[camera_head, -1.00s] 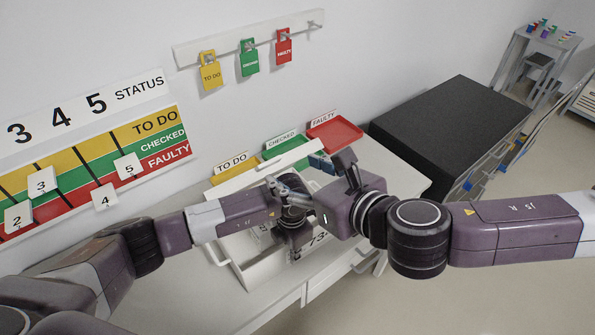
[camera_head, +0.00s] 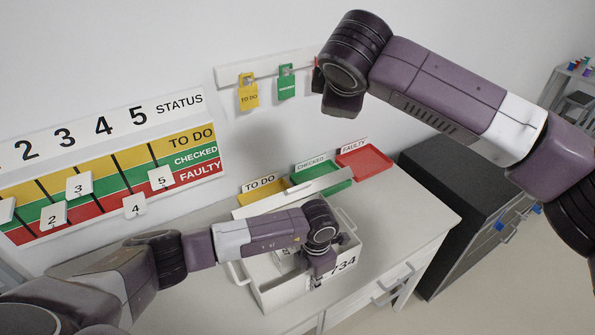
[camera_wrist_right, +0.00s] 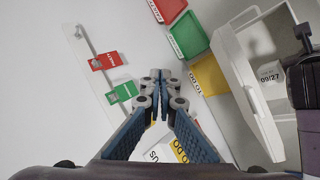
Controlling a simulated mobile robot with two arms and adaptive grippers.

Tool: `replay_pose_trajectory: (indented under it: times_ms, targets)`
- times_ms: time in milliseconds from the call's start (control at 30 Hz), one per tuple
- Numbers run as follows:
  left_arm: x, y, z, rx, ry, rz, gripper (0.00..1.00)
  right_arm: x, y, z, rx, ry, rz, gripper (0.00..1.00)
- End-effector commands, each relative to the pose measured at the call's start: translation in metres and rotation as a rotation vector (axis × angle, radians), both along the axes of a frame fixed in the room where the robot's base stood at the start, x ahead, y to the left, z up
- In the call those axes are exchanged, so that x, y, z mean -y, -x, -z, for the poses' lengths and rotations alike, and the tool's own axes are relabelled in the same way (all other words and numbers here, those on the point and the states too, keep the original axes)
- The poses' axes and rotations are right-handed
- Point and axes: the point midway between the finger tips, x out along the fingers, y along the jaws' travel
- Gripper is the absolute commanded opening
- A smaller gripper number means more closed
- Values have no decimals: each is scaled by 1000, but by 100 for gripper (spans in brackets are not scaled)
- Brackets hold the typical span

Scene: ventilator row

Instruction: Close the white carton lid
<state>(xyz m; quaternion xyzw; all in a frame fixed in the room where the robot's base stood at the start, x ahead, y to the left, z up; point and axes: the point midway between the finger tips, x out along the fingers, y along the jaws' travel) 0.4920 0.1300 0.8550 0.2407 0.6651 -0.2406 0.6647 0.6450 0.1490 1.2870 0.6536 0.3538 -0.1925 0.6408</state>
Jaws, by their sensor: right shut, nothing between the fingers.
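The white carton (camera_head: 268,296) stands on the white worktop with its number on the front wall. It also shows in the right wrist view (camera_wrist_right: 287,125). Its lid (camera_head: 292,192) stands open, tilted up along the back edge; in the right wrist view the lid (camera_wrist_right: 243,83) is beside the box opening. My left gripper (camera_head: 317,277) points down at the carton's front wall; its fingers are too dark and small to read. My right gripper (camera_wrist_right: 160,78) is shut and empty, raised near the wall, away from the carton; in the head view my wrist mostly hides it.
Yellow (camera_head: 270,193), green (camera_head: 328,180) and red (camera_head: 365,162) trays stand behind the carton. Tags hang on a wall rail (camera_head: 222,78) near my right wrist. A status board (camera_head: 110,165) is at left. A dark cabinet (camera_head: 450,190) stands right. The worktop right of the carton is clear.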

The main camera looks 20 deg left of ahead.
Motion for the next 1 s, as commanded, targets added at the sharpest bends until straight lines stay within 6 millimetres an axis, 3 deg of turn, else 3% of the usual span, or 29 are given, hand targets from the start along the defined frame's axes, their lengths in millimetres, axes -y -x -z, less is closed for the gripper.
replay_pose_trajectory:
  times_ms: [100, 300, 500, 667, 1000]
  targets:
    - [0, -1, 0, 1, -1, 0, 0, -17, 19, -3, -215, -165, 216, 0]
    - [0, -1, 0, 1, 0, 0, 0, -40, 60, -1, -529, -327, 515, 0]
    - [0, -1, 0, 1, 0, 0, 0, -52, 86, -2, -689, -377, 665, 0]
    - [0, -1, 0, 1, 0, 0, 0, -55, 90, 7, -718, -382, 693, 0]
    - [0, 0, 0, 1, 0, 0, 0, -70, 77, 71, -715, -379, 692, 0]
